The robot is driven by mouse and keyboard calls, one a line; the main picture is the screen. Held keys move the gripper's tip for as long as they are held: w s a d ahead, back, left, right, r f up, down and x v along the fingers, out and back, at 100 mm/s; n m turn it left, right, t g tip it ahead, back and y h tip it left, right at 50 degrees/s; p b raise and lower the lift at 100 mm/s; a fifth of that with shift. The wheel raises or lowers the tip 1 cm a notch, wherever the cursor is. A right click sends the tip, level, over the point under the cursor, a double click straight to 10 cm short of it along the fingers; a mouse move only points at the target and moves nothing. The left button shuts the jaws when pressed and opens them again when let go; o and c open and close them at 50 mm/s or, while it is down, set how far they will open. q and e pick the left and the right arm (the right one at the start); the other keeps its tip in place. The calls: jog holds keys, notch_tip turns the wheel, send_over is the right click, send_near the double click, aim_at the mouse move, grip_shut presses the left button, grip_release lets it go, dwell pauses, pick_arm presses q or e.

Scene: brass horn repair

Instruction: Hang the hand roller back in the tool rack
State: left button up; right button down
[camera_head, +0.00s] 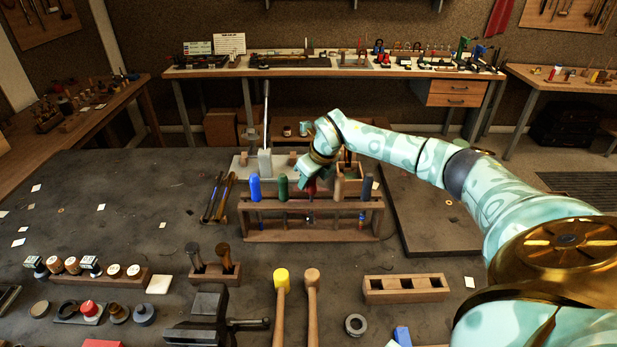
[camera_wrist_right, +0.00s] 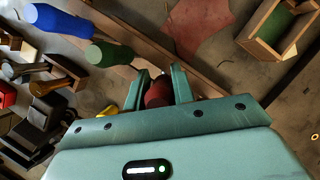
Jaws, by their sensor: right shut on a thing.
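The wooden tool rack (camera_head: 262,207) stands mid-table in the head view. My right gripper (camera_head: 311,180) is over its middle, shut on a red handle (camera_head: 311,189), which I take to be the hand roller. In the right wrist view the red handle (camera_wrist_right: 157,96) sits between the two fingers of the gripper (camera_wrist_right: 161,88). The handle is upright at the rack's top rail, between a green handle (camera_head: 283,187) and a wooden one (camera_head: 339,187). A small metal part shows below it in the rack opening; I cannot tell how fully it is seated. My left gripper is out of view.
Behind is a small wooden box (camera_head: 351,180). In front lie two mallets (camera_head: 282,280), a vise (camera_head: 207,310) and an empty wooden block (camera_head: 405,289). The table at left is fairly clear.

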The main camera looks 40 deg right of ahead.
jog(key=shift+f+b, duration=0.55)
jog(key=shift+f, duration=0.5)
jog(key=c, duration=1.1)
grip_release()
jog(key=v, duration=1.6)
jog(key=shift+p, duration=0.35)
